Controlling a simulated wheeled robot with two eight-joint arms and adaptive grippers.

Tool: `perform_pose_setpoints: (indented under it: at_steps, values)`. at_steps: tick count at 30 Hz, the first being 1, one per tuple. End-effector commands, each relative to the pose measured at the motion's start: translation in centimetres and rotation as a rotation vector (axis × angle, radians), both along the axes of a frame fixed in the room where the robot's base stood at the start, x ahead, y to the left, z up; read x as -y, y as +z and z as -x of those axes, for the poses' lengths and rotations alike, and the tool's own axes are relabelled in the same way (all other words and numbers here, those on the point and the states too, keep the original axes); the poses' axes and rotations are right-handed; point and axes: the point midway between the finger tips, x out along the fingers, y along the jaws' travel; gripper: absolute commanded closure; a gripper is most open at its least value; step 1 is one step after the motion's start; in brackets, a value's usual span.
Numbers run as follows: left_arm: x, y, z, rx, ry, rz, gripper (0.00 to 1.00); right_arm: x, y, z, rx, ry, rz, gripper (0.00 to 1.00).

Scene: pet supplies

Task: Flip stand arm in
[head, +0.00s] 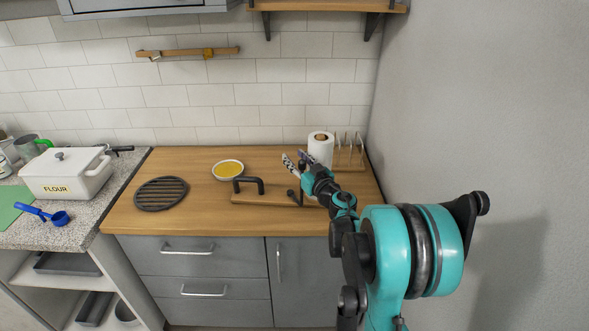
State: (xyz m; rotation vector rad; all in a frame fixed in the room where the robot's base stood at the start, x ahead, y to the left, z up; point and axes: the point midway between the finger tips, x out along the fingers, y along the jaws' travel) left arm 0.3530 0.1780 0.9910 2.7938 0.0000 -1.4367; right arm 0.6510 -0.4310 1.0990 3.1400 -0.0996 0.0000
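A low stand with a wooden base (262,199) lies on the wooden counter. A black bent arm (248,184) rises at its left end and reaches to the right. A second dark upright piece (297,196) shows near its right end, close to my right gripper. My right gripper (295,160) is above and behind the right part of the stand, its fingers apart with nothing seen between them. My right arm and gripper hide the right end of the stand, so I cannot tell whether they touch it. My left gripper is out of view.
A white bowl with yellow contents (228,170) stands behind the stand. A black round trivet (161,193) lies to the left. A paper roll (320,149) and a wooden rack (347,157) stand behind my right gripper. A grey wall borders the counter's right side.

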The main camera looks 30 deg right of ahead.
Motion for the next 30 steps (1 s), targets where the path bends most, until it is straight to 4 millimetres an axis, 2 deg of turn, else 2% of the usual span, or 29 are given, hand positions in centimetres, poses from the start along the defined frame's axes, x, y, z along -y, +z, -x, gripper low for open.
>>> perform_pose_setpoints:
  at_steps: [8,30]
  values:
    - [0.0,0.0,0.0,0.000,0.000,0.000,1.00,-0.8,0.0,-0.1,0.000,-0.106,0.000,0.61]
    - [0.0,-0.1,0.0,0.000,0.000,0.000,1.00,-2.9,-0.1,-1.2,0.000,-0.691,0.000,0.61]
